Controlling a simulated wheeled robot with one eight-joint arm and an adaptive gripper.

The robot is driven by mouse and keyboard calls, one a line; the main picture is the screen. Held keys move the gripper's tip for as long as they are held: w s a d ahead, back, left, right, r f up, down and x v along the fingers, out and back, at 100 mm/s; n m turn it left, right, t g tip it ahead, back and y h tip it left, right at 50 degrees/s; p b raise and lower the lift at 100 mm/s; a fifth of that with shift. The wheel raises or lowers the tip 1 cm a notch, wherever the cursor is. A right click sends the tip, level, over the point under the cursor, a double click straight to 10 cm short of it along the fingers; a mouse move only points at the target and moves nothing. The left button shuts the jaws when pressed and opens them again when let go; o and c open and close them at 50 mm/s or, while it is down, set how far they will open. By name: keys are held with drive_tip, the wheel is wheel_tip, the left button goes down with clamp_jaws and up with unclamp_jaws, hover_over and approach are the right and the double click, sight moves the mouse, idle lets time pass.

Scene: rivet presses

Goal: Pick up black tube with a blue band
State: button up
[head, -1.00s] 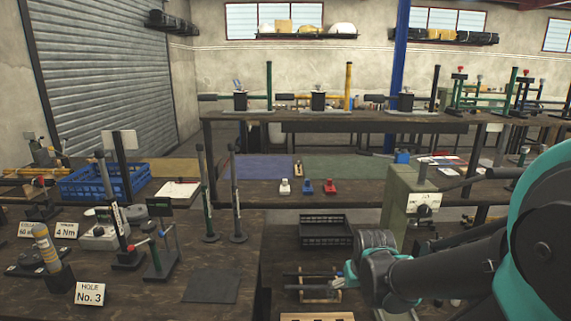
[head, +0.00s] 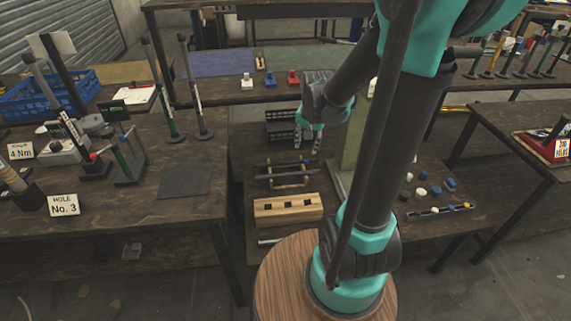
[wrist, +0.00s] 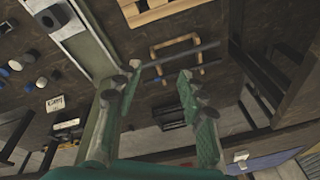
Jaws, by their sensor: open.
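A small wooden stand (head: 290,186) on the middle bench carries dark tubes lying across it. One dark tube (head: 285,175) lies nearer me and another lies behind it. In the wrist view the stand's wooden frame (wrist: 153,52) shows beyond my fingers, with a dark tube (wrist: 205,47) across it. I cannot make out a blue band on either tube. My gripper (head: 307,138) is open and empty, pointing down above the bench, behind and slightly right of the stand. In the wrist view my gripper's fingers (wrist: 159,82) are spread well apart, clear of the tubes.
A light wooden block with holes (head: 288,208) lies in front of the stand. A black crate (head: 282,134) sits behind it, close to my gripper. A green-grey press column (head: 352,150) stands to the right. Caps (head: 421,193) lie farther right. A dark mat (head: 185,182) lies left.

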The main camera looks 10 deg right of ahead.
drive_tip(key=w+a+f+m+g, duration=0.1)
drive_tip(key=w+f+m, duration=0.15)
drive_tip(key=w, duration=0.45)
drive_tip(key=w+a+f+m, duration=0.1)
drive_tip(key=w+m, duration=0.3)
drive_tip(key=w, duration=0.4)
drive_tip(key=m+g, duration=0.2)
drive_tip(key=m, duration=0.3)
hover_over(286, 163)
wheel_tip(286, 163, down, 9)
drive_tip(key=f, duration=0.7)
drive_tip(key=w+f, duration=0.1)
drive_tip(key=f, duration=0.2)
drive_tip(key=shift+f, duration=0.4)
drive_tip(key=shift+s+f, duration=0.15)
drive_tip(key=shift+f, duration=1.25)
drive_tip(key=shift+s+f, duration=0.1)
drive_tip(key=shift+f, duration=1.3)
drive_tip(key=shift+c, duration=0.5)
clamp_jaws()
